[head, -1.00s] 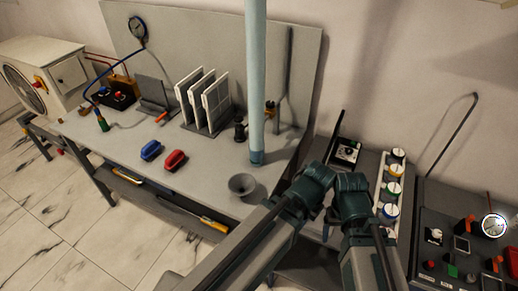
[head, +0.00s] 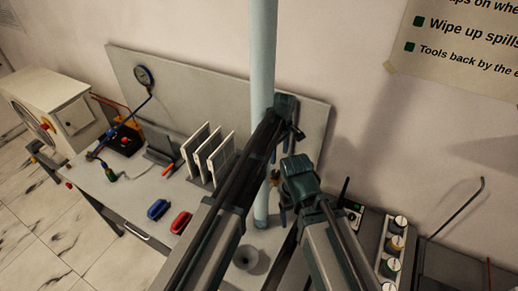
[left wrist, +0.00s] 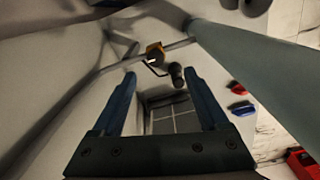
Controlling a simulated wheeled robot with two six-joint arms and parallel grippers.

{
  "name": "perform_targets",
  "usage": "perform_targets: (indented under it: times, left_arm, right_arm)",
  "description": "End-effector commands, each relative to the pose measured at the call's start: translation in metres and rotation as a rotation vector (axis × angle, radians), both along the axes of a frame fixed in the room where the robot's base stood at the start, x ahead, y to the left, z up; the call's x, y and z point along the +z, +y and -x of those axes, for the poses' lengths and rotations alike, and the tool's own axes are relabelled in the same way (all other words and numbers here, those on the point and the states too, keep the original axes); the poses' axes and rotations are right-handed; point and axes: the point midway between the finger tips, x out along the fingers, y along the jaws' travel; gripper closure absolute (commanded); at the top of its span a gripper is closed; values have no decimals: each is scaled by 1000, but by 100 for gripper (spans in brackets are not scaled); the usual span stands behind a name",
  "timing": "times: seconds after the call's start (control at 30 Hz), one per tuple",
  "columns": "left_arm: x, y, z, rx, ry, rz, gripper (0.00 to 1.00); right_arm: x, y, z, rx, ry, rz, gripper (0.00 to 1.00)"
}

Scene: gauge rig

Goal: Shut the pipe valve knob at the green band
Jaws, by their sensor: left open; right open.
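A small orange fitting with dark parts (left wrist: 154,50) sits on a thin grey pipe (left wrist: 117,64) in the left wrist view; it seems to be the pipe valve. It also shows as a small orange spot (head: 275,175) in the head view, partly hidden by my arms. I cannot make out a green band or the knob's angle. My left gripper (head: 281,148) is open and empty, high beside the pale blue column. Its two fingers (left wrist: 160,72) frame the fitting from a distance, without touching. My right gripper (head: 284,214) is open, lower and to the right.
The pale blue column (head: 262,45) stands close to my left gripper. Banded knobs (head: 396,243) stand at right.

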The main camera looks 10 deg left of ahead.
Motion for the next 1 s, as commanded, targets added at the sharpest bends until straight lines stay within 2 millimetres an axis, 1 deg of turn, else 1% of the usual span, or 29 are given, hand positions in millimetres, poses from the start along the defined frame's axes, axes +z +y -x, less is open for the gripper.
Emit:
perform_targets:
  times: [0.03,0.1,0.33,0.47,0.67,1.0]
  left_arm:
    - [9,-1,-8,27,-1,3,23]
    - [10,-2,-12,53,-1,4,23]
    - [7,-1,-12,66,-2,5,23]
    - [2,-1,-12,65,-2,5,23]
    - [-17,-1,-12,64,-2,5,23]
    - [-65,-2,-12,63,-2,5,23]
  right_arm:
    - [9,0,0,-1,0,0,23]
    - [10,0,0,-1,0,0,23]
    - [7,0,1,-1,0,0,23]
    - [2,0,0,1,0,0,23]
    - [-17,0,0,8,0,0,23]
    - [-64,0,0,9,-2,0,23]
